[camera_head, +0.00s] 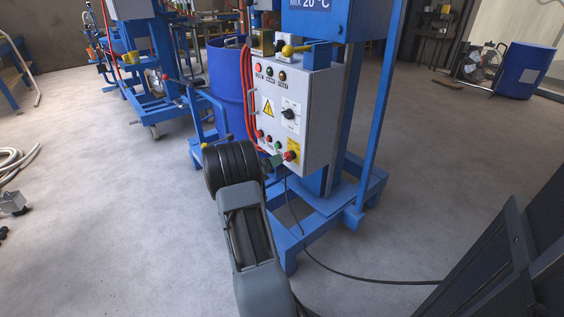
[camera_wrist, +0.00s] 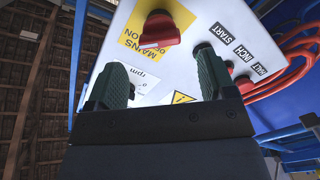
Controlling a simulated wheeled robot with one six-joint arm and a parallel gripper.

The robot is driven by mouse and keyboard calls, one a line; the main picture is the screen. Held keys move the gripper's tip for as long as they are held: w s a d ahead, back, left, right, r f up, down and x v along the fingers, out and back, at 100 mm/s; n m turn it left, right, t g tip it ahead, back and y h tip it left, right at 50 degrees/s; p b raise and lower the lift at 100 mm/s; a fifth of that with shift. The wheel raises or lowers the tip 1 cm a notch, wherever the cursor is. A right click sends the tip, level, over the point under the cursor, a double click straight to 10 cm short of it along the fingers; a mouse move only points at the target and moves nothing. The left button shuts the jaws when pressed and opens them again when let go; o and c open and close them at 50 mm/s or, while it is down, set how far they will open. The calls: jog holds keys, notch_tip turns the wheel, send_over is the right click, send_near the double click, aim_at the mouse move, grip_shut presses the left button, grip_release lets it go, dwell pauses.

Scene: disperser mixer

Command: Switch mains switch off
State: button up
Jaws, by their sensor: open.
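The mains switch is a red rotary knob (camera_head: 291,156) on a yellow plate, low on the right of the grey control box (camera_head: 318,88).
Red cables (camera_head: 248,95) hang along the box's left side. A blue drum (camera_head: 226,75) stands behind it. The blue mixer frame (camera_head: 370,120) rises at the right, and a black cable (camera_head: 370,279) crosses the floor. Open concrete floor lies left.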

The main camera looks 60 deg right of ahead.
aim_at(286, 158)
jog(key=shift+b+x, duration=0.4)
jog(key=shift+x, duration=1.95)
jog(key=c, duration=0.9)
jog(key=shift+c, duration=0.2)
jog(key=shift+n, duration=0.3)
jog(key=shift+f+n+p, duration=0.15)
jog(key=shift+n+p, duration=0.95)
jog(key=shift+n, duration=3.25)
jog(key=shift+f+n+p, duration=0.15)
jog(key=shift+n+p, duration=0.9)
jog(key=shift+n, duration=3.3)
